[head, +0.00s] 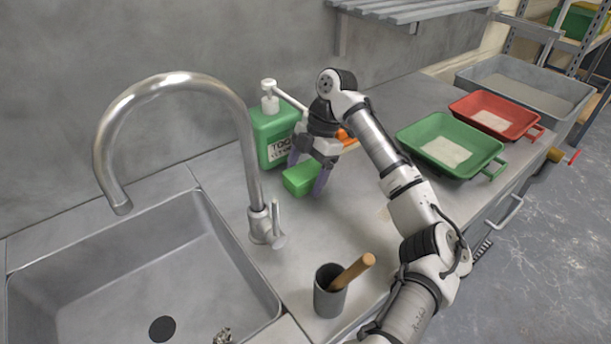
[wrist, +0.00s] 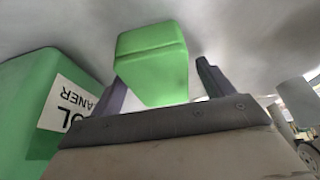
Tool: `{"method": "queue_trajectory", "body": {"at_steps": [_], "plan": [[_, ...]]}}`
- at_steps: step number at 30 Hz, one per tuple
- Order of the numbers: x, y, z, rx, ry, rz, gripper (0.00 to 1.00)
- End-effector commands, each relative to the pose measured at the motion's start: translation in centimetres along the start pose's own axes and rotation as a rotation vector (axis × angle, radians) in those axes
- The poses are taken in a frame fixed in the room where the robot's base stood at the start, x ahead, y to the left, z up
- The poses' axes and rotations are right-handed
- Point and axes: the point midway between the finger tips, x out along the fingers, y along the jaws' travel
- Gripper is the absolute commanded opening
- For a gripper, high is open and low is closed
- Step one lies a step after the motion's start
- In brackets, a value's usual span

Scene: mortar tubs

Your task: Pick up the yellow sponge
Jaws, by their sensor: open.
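I see no yellow sponge in either view. A small green block (head: 299,181), perhaps a sponge, lies on the grey counter beside the green cleaner bottle. My gripper (head: 306,180) is open and points down at the block, with a finger on each side of it. In the wrist view the green block (wrist: 152,62) shows between the two fingers of my gripper (wrist: 160,80). It sits close to the left finger, with a visible gap to the right one. I cannot tell whether the left finger touches it.
The green bottle (head: 270,135) with a white pump stands just left of my gripper. An orange thing (head: 346,137) is partly hidden behind it. The tap (head: 250,165), sink (head: 150,270) and grey cup with a wooden handle (head: 329,296) are nearby. Green (head: 420,134) and red (head: 517,115) tubs stand right.

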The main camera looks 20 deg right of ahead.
Motion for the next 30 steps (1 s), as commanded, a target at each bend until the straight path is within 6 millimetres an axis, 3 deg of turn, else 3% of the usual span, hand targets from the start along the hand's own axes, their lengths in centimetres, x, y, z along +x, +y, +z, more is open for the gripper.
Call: {"method": "queue_trajectory", "body": {"at_steps": [3,15,30], "plan": [[0.01,0.00,0.00,0.000,0.000,0.000,0.79],[0.00,0.00,0.01,0.000,0.000,0.000,0.29],[-0.76,0.31,-0.66,-0.002,0.001,0.000,0.29]]}}
